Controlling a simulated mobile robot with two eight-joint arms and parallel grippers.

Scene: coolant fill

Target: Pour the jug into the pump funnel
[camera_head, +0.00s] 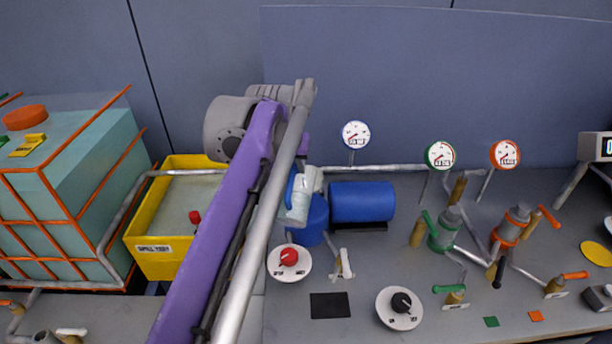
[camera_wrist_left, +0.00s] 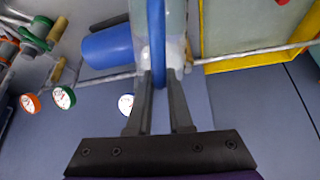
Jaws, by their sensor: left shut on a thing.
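The pale jug (camera_head: 298,203) with a blue handle shows beside my left arm in the head view, close above an upright blue part (camera_head: 316,222) of the pump. The blue pump body (camera_head: 362,202) lies just right of it. In the left wrist view my left gripper (camera_wrist_left: 160,80) is shut on the jug's blue handle (camera_wrist_left: 156,35), and the pale jug wall (camera_wrist_left: 176,20) shows behind it. In the head view my forearm hides the fingers. I cannot make out the funnel opening, or liquid leaving the jug. My right gripper is not in view.
A yellow bin (camera_head: 165,262) stands left of my arm, with a teal tank (camera_head: 70,190) beyond it. A red-knob dial (camera_head: 289,262) and a black-knob dial (camera_head: 400,307) sit in front of the pump. A gauge (camera_head: 356,135) stands behind it. Valves and pipes fill the right side.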

